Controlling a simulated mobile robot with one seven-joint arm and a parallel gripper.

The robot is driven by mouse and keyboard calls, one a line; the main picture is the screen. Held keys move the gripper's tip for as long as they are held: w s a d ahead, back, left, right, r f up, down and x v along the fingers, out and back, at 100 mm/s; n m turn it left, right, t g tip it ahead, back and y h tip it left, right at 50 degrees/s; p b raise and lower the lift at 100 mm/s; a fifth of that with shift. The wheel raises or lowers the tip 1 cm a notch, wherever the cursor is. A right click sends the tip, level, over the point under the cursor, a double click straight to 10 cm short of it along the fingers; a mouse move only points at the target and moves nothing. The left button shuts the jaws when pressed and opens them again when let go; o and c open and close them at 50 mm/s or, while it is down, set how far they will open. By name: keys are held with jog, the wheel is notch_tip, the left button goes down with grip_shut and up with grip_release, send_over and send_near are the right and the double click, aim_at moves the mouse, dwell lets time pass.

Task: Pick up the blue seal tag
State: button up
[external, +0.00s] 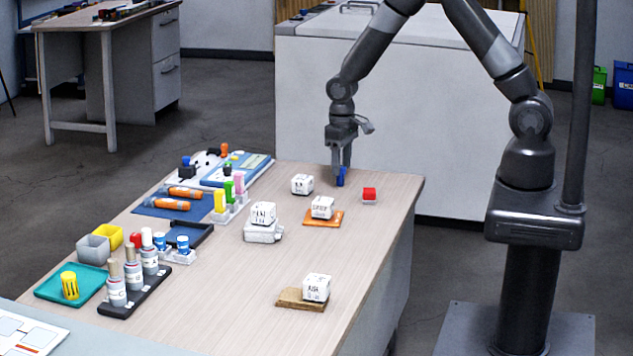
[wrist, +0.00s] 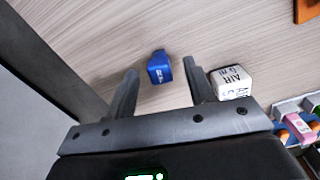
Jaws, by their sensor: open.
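The blue seal tag (wrist: 159,68) lies on the wooden table top near its far edge. In the wrist view it sits ahead of and between the two fingers, with a strip of bare table around it. In the external view the blue seal tag (external: 341,177) shows right at the fingertips, partly behind them. My gripper (external: 341,170) points down over it. In the wrist view my gripper (wrist: 160,82) is open, with nothing held between its fingers. Whether a finger touches the tag cannot be told.
A white lettered cube (wrist: 232,82) stands close beside the right finger in the wrist view; it also shows in the external view (external: 302,184). Another cube (external: 322,207) rests on an orange pad.

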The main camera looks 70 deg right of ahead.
jog(key=shift+w+f, duration=0.15)
jog(key=shift+f, duration=1.7)
jog(key=shift+c, duration=0.3)
jog(key=c, duration=1)
jog(key=shift+r, duration=0.1)
